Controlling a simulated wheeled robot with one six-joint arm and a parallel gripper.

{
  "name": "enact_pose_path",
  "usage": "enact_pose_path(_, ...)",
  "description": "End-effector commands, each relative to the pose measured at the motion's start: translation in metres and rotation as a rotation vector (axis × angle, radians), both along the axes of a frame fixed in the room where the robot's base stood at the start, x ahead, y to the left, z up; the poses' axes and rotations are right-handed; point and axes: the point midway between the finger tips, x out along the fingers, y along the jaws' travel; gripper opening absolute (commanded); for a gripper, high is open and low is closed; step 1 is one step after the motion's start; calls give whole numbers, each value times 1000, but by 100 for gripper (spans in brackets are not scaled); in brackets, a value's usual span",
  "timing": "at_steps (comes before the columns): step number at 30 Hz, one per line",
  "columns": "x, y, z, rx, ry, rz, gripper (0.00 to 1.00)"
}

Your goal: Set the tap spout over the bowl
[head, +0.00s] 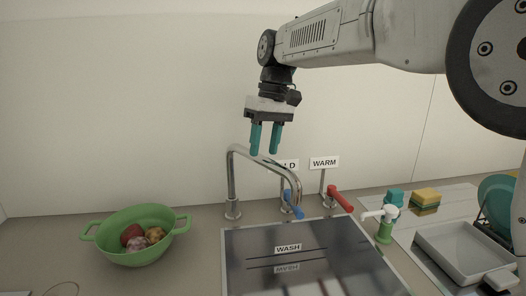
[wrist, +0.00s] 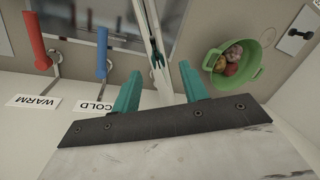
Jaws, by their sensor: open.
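The silver tap spout (head: 262,158) rises from its post at the counter's back, bends and runs right, its end hanging over the wash basin near the blue handle. It also shows in the wrist view (wrist: 152,32), running between my fingers. The green two-handled bowl (head: 142,256) stands on the counter left of the basin, with several round items in it; it is also in the wrist view (wrist: 254,72). The spout is not over the bowl. My gripper (head: 264,152) is open, fingers pointing down, just above the spout's upper bend; in the wrist view its teal fingers (wrist: 160,88) show empty.
A blue handle (head: 293,204) and red handle (head: 340,198) stand behind the wash basin (head: 250,243), under COLD and WARM signs. A soap dispenser (head: 384,225), sponges (head: 426,197), a grey tray (head: 455,246) and plates are to the right. Counter left of the bowl is largely clear.

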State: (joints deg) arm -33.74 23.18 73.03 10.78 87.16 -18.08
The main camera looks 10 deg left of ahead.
Motion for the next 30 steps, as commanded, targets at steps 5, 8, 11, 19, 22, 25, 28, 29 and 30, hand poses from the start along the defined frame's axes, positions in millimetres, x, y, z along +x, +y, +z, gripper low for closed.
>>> enact_pose_path(5, 5, -3, 32, 2, -3, -1, 44)
enact_pose_path(8, 7, -5, 45, 3, -3, 0, 44)
enact_pose_path(11, 8, -6, 53, 2, -3, 0, 44)
enact_pose_path(19, 8, -7, 57, 2, -1, 1, 44)
enact_pose_path(22, 8, -8, 57, 1, -2, -1, 44)
enact_pose_path(25, 6, -21, 61, -1, -7, -22, 44)
enact_pose_path(28, -3, -53, 68, -6, -19, -80, 44)
enact_pose_path(29, -8, -67, 71, -10, -24, -105, 44)
enact_pose_path(30, -15, -87, 73, -14, -33, -140, 44)
